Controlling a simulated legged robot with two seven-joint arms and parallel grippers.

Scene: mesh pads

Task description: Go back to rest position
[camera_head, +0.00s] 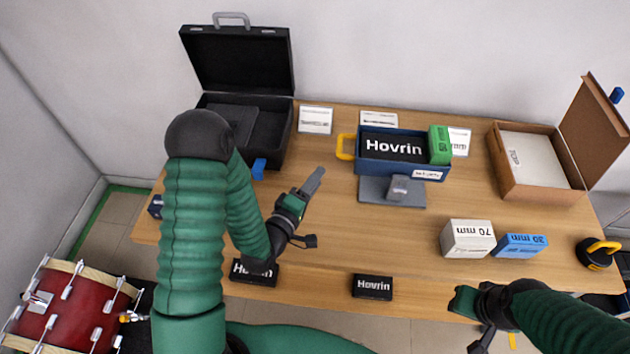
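My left gripper (316,177) hangs over the middle of the wooden table (340,240), its grey fingers pointing up and to the right. Nothing shows between them, but they overlap from this side, so their gap is unclear. My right gripper (462,302) is low at the table's front edge, pointing left. It is seen edge-on, and its fingers are hard to make out. One black Hovrin box (372,287) lies at the front edge, left of the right gripper. Another black Hovrin box (252,272) is partly hidden below my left forearm.
A blue bin (400,172) holds a black Hovrin box and a green box. An open black case (240,60) stands back left, an open brown box (540,190) back right. White 70 mm (467,240) and blue 30 mm (521,246) boxes stand right. A red drum (70,310) is lower left.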

